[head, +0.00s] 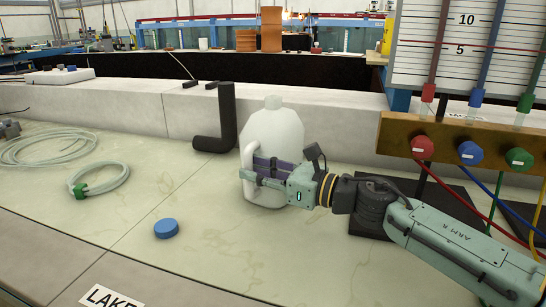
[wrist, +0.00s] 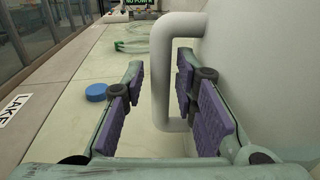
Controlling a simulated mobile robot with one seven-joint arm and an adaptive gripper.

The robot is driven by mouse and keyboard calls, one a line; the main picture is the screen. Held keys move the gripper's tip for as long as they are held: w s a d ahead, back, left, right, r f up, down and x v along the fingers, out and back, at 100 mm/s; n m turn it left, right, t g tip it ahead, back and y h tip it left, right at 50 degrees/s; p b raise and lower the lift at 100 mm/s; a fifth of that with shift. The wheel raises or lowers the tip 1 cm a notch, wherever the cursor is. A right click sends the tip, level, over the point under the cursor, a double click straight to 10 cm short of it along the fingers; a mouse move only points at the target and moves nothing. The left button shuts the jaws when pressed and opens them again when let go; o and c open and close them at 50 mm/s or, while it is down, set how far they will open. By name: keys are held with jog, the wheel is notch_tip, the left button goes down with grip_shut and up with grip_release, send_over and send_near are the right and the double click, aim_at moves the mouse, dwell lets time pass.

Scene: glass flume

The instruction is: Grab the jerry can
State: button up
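The jerry can (head: 273,128) is a whitish jug standing upright on the bench against the pale wall. Its side handle (head: 247,158) faces left. In the wrist view the handle (wrist: 164,85) runs vertically between my two purple-padded fingers, with the can's body (wrist: 255,60) filling the right side. My gripper (wrist: 160,80) is open, one finger on each side of the handle. A gap shows on the left; the right finger is close to the handle, and I cannot tell whether it touches. In the head view my gripper (head: 262,173) crosses in front of the can's lower half.
A blue cap (head: 166,228) lies on the bench left of the can. A black elbow pipe (head: 222,125) stands close behind left. Coiled clear hoses (head: 98,180) lie further left. A manometer board (head: 465,55) with valves and coloured tubes stands at right.

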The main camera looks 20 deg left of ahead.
jog(key=shift+x, duration=1.1)
jog(key=shift+d, duration=0.1)
grip_shut()
